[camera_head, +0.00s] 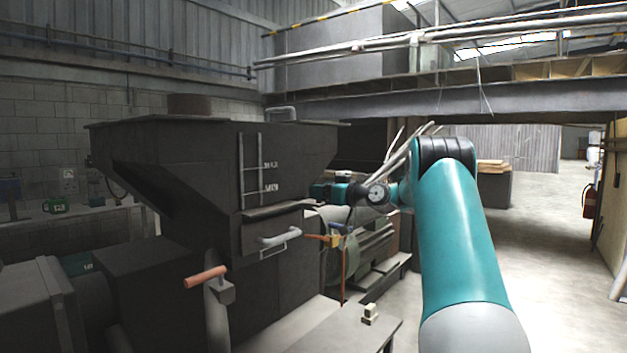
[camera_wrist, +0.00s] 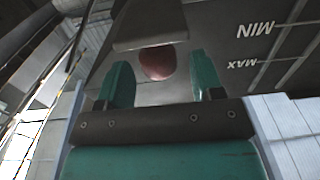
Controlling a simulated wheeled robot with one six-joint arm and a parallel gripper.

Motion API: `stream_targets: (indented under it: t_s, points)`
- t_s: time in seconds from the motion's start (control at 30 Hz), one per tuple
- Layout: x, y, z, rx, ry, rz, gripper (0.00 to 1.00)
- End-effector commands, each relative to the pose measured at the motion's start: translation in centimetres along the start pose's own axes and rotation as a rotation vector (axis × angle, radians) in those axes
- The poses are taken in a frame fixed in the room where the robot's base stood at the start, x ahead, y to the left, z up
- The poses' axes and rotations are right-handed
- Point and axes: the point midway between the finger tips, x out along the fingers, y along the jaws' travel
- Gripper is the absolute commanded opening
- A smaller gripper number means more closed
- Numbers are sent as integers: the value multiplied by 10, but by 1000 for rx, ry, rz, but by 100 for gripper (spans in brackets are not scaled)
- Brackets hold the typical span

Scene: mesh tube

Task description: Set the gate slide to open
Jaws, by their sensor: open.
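The dark hopper (camera_head: 285,170) stands left of centre in the head view, with MAX and MIN marks on its face. A ledge (camera_head: 285,209) and a pale grey bar handle (camera_head: 281,238) on a small plate sit low on that face; which part is the gate slide I cannot tell for certain. My gripper (camera_head: 322,190) is beside the hopper's right edge, partly hidden by it and by my wrist. In the wrist view my gripper (camera_wrist: 158,62) has its two teal fingers apart. A reddish rounded thing (camera_wrist: 157,63) shows between them, beyond a grey plate (camera_wrist: 150,25); contact is not visible.
An orange-handled lever (camera_head: 207,277) stands in front of the hopper. A yellow fitting with an orange handle (camera_head: 325,237) is right of the hopper. Machinery (camera_head: 370,250) lies behind. Open floor (camera_head: 545,230) runs along the right.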

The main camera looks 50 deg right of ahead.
Motion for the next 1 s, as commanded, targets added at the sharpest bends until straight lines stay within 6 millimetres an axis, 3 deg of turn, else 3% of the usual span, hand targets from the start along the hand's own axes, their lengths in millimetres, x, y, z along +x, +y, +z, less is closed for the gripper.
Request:
stream_targets:
  t_s: [0.1, 0.23, 0.6, 0.87, 1.0]
  points:
    - [20, -1, -4, 0, 0, -2, 61]
    - [31, 0, -2, 0, 0, 0, 61]
    - [36, 0, 0, 0, 0, 1, 61]
    - [36, 0, 0, 0, 0, 1, 1]
    - [34, 1, 2, -1, 0, 2, 0]
